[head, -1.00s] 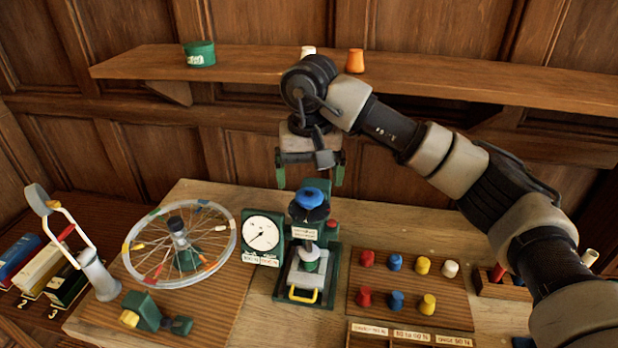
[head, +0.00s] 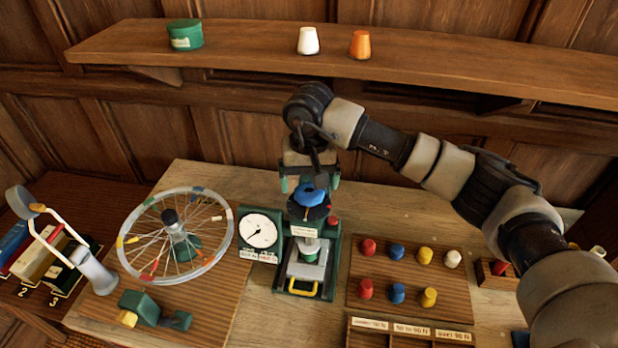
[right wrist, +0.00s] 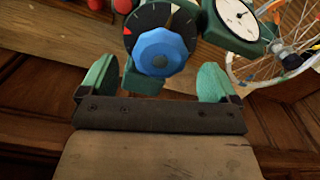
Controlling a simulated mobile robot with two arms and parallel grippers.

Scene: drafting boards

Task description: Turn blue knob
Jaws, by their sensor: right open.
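The blue knob (head: 308,194) sits on top of a green press-like device (head: 330,250) on the bench, above a black dial disc. In the right wrist view the faceted blue knob (right wrist: 160,51) shows beyond the fingers, with the black dial (right wrist: 160,18) and its marks behind it. My right gripper (head: 309,184) is just above and behind the knob in the head view. Its green fingers (right wrist: 155,82) are open and apart, with nothing between their tips. Whether a finger touches the knob cannot be told. My left gripper is not in view.
A white gauge (head: 260,232) stands left of the device, beside a spoked wheel (head: 217,255). A board of coloured pegs (head: 410,275) lies to the right. A shelf (head: 250,62) with a green tin, white cup and orange cup is above.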

